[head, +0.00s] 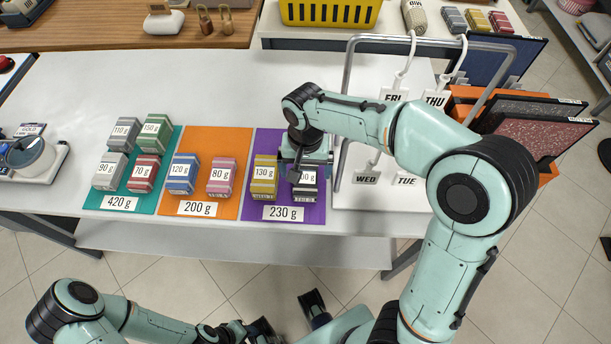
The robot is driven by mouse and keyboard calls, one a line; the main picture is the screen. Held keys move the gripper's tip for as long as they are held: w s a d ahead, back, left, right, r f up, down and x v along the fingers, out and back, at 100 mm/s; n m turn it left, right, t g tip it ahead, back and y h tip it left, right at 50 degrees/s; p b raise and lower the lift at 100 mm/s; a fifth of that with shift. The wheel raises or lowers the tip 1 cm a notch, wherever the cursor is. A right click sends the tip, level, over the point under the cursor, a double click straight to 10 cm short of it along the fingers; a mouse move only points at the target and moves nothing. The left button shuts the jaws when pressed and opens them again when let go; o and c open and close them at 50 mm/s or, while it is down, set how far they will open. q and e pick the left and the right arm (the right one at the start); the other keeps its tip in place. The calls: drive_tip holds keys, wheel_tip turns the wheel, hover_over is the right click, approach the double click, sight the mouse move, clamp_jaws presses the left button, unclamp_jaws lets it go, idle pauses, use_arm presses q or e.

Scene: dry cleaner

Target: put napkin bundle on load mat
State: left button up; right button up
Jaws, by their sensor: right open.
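Striped napkin bundles with weight tags sit on three load mats. The purple mat (258,146), labelled 230 g, bears a yellow 130 g bundle (264,178) and a dark grey bundle (305,188) whose tag is partly hidden. My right gripper (302,172) is open, low over the dark bundle; whether it touches it I cannot tell. The orange mat (210,142), labelled 200 g, bears a blue 120 g bundle (184,174) and a pink 80 g bundle (220,178). The teal mat (142,202), labelled 420 g, bears several bundles. My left gripper (290,316) is open and empty in front of the table.
A metal rack (347,100) with hanging day tags stands right of the purple mat, close to my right arm. A scale (28,155) is at the far left. A yellow basket (330,12) stands behind. The white table (190,88) behind the mats is clear.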

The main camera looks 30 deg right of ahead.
sight(305, 185)
wheel_tip(305, 185, up, 4)
drive_tip(key=shift+r, duration=0.1)
idle(0.7)
